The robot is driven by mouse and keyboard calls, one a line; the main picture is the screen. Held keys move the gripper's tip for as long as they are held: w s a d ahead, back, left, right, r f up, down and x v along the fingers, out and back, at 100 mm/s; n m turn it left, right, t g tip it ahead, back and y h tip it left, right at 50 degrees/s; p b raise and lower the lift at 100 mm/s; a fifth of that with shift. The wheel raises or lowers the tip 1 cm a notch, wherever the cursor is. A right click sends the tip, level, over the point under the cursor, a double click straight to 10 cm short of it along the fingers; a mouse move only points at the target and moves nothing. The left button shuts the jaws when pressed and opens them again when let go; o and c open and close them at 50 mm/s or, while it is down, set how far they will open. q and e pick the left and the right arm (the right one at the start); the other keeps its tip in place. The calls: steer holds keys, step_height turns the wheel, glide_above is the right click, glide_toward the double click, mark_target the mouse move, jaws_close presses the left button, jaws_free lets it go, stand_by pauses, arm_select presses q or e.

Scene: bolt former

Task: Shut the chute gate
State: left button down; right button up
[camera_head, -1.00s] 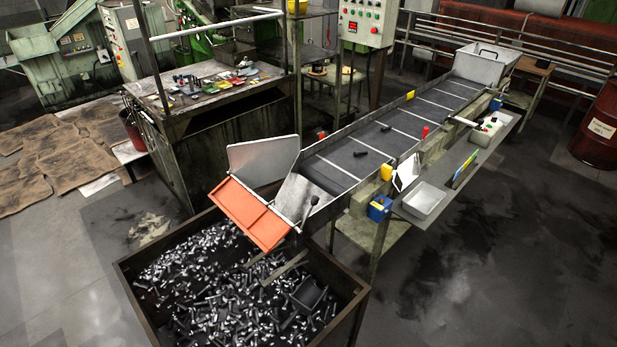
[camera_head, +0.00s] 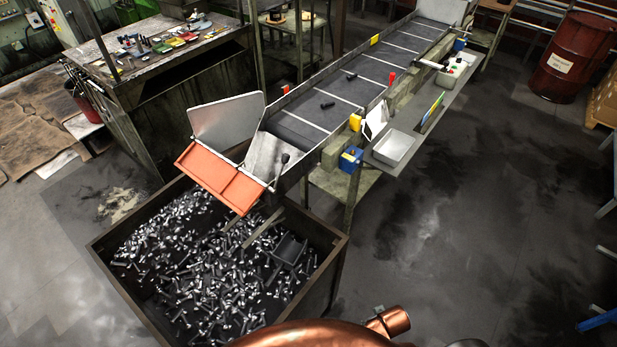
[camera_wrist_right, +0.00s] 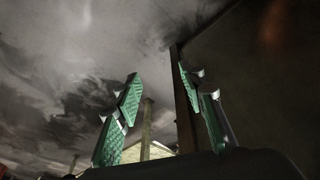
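The chute (camera_head: 267,157) is the metal slope at the near end of the conveyor, above the bolt bin. An orange plate (camera_head: 218,178) sits at its lower end, over the bin's back edge. A grey upright plate (camera_head: 228,119) stands on its left side. A lever with a black knob (camera_head: 285,158) is at its right side. I cannot tell which part is the gate. My right gripper (camera_wrist_right: 158,95) is open and empty in the right wrist view, its green-padded fingers apart. It does not show in the head view. My left gripper is not in view.
The bin (camera_head: 335,248) full of bolts stands below the chute. The conveyor (camera_head: 375,68) carries two dark pieces. A side shelf holds a grey tray (camera_head: 394,147); a blue box (camera_head: 350,159) is nearby. A workbench (camera_head: 150,80) is at left.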

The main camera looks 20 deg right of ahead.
step_height(320, 180, up, 9)
steer(key=w, duration=0.2)
steer(key=m+t+y, duration=0.3)
steer(key=t+y, duration=0.5)
steer(key=t, duration=0.6)
glide_toward(287, 158)
steer(key=x, duration=1)
steer(key=shift+w+d+f, duration=0.1)
steer(key=shift+w+f, duration=0.15)
steer(key=shift+f, duration=0.1)
steer(key=shift+w, duration=0.3)
jaws_close()
